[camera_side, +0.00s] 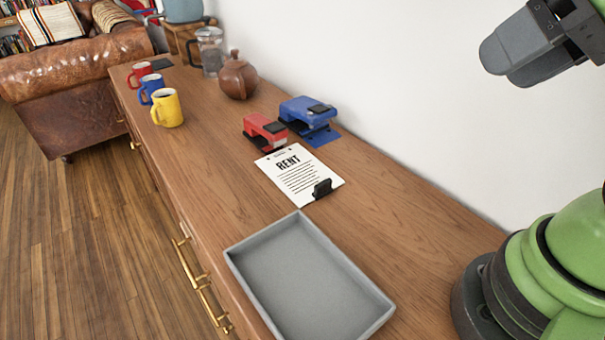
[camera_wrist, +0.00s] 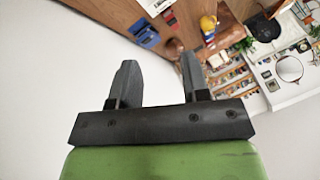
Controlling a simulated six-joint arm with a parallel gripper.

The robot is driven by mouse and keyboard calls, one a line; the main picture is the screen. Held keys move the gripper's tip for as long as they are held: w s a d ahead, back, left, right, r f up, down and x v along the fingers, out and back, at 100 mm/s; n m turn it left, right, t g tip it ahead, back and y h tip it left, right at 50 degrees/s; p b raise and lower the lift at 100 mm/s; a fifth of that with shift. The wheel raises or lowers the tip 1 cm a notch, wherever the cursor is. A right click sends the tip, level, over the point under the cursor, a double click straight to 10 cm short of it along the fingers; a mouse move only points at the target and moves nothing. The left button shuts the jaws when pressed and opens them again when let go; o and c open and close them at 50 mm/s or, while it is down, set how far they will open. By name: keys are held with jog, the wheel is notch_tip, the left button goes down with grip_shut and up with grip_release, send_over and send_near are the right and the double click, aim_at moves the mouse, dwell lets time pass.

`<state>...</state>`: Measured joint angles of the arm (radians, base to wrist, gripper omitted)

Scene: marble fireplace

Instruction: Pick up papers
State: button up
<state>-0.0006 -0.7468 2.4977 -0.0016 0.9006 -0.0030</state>
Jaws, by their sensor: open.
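The papers (camera_side: 293,172) lie flat on the wooden sideboard, a white sheet headed "RENT" with a black clip (camera_side: 322,188) at its near right corner. In the wrist view a white patch at the top edge (camera_wrist: 154,5) looks like part of the papers. My gripper (camera_side: 505,62) is at the upper right of the side view, high above the sideboard and well apart from the papers. In the wrist view its two dark fingers (camera_wrist: 158,72) are spread with nothing between them.
An empty grey tray (camera_side: 360,262) sits nearer than the papers. A red hole punch (camera_side: 265,128) and a blue one (camera_side: 309,115) stand just behind them. Farther back are a brown teapot (camera_side: 238,77), a glass press (camera_side: 210,50) and three mugs (camera_side: 167,108). A white wall (camera_side: 400,90) runs along the right.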

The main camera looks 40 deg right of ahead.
jog(key=w+n+g+h, duration=0.1)
jog(key=w+n+g, duration=0.2)
jog(key=w+n, duration=0.5)
jog(key=n+g+h, duration=0.4)
jog(key=n+h, duration=0.2)
jog(key=n, duration=0.8)
send_over(326, 181)
jog(key=a, duration=0.3)
jog(key=f, duration=2.4)
jog(key=shift+d+f, duration=0.1)
jog(key=shift+d, duration=0.15)
jog(key=shift+y, duration=0.3)
jog(key=shift+x, duration=3.05)
jog(key=shift+s, duration=0.1)
grip_shut()
